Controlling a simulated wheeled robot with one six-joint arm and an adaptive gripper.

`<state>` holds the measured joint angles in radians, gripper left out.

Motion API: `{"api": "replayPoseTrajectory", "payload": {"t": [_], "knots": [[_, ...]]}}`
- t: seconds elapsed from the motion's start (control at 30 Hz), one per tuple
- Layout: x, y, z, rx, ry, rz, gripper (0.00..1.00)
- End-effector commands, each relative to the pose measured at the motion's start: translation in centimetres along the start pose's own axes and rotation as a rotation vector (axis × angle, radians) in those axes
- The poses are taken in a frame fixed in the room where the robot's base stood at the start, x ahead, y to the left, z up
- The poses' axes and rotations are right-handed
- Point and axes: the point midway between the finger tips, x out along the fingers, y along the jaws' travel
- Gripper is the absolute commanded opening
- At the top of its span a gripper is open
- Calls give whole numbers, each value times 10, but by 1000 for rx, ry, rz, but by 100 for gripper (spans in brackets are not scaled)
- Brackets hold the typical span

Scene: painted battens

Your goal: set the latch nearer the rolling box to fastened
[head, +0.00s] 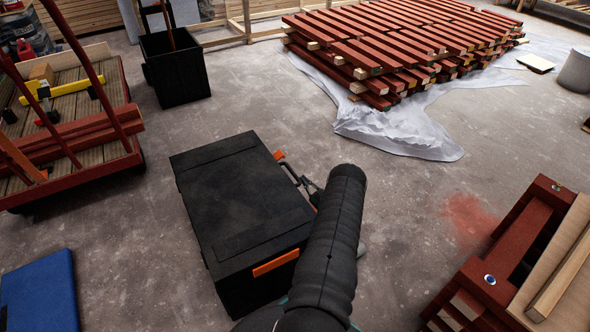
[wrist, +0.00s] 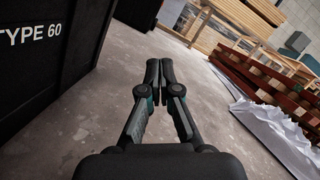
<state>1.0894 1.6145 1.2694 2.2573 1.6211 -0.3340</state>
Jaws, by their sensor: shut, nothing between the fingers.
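A black case (head: 235,200) with a closed-looking lid stands on the floor in the head view. One orange latch (head: 279,156) shows at the far end of its right side. A black open box (head: 178,70), probably the rolling box, stands beyond the case, closer to the far latch. My gripper (wrist: 160,68) is shut and empty, beside a black wall marked TYPE 60 (wrist: 30,50) in the wrist view. No latch shows there. My arm hides part of the case's side.
A red-framed cart (head: 75,120) with battens and tools stands at left. Stacked red battens (head: 400,50) lie on white sheeting (head: 400,135) at the back. A red wooden frame (head: 520,240) stands at right. A blue item (head: 40,295) lies front left.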

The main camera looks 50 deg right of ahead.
Motion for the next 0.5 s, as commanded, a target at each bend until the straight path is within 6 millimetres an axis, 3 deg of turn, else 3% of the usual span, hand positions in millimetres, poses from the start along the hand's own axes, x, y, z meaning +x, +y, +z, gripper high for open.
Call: {"api": "replayPoseTrajectory", "payload": {"t": [0.5], "knots": [[77, -1, -1, -2, 0, -2, 0]]}}
